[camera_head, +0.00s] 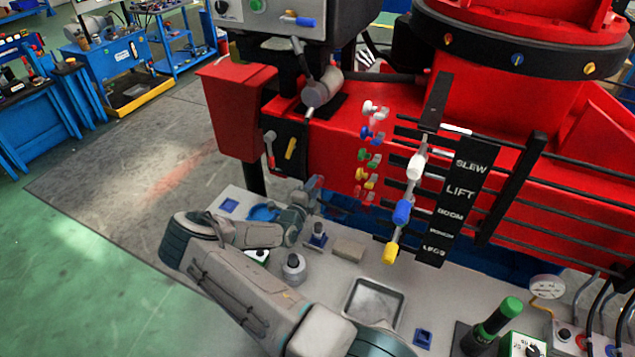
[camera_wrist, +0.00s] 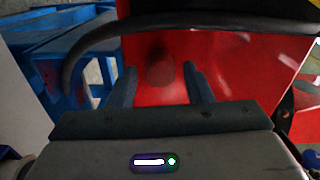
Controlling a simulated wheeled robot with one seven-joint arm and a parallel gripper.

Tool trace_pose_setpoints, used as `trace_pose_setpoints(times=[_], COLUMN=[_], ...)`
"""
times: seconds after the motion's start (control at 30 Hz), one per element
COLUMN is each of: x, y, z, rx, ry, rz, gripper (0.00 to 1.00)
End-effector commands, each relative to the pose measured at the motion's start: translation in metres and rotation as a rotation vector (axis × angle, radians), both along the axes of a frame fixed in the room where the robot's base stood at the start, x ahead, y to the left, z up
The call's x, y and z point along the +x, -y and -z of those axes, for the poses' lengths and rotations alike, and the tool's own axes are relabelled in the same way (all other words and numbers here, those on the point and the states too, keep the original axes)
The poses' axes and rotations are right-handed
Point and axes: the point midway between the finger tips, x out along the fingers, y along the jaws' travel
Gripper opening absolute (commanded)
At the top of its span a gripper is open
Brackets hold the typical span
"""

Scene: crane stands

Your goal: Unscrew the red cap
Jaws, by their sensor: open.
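My gripper (camera_head: 314,191) is low over the grey bench, in front of the red crane body. In the wrist view my gripper (camera_wrist: 160,85) is open, its two dark fingers apart with nothing between them. Beyond the fingers is a plain red surface (camera_wrist: 222,75) with a dark, blurred round patch. I cannot make out a red cap for certain. A small red fitting (camera_head: 364,194) is the lowest in a column of coloured fittings on the crane body, right of my gripper. It is too small to tell whether it is a cap.
Levers with white (camera_head: 416,166), blue (camera_head: 402,212) and yellow (camera_head: 391,253) knobs stick out right of my gripper. A grey knob (camera_head: 293,267), a small block (camera_head: 349,249) and a tray (camera_head: 373,302) are on the bench. A black hose (camera_wrist: 85,50) crosses the wrist view.

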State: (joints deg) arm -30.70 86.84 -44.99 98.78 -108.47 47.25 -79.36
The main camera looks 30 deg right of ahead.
Motion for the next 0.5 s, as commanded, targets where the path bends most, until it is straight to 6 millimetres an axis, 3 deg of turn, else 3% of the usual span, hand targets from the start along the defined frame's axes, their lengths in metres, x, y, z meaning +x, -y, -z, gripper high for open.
trace_pose_setpoints(times=[0.5], x=[-0.0002], y=[0.0009], z=[-0.0002], rx=[0.245], ry=[0.313], rz=[0.002], gripper=[0.46])
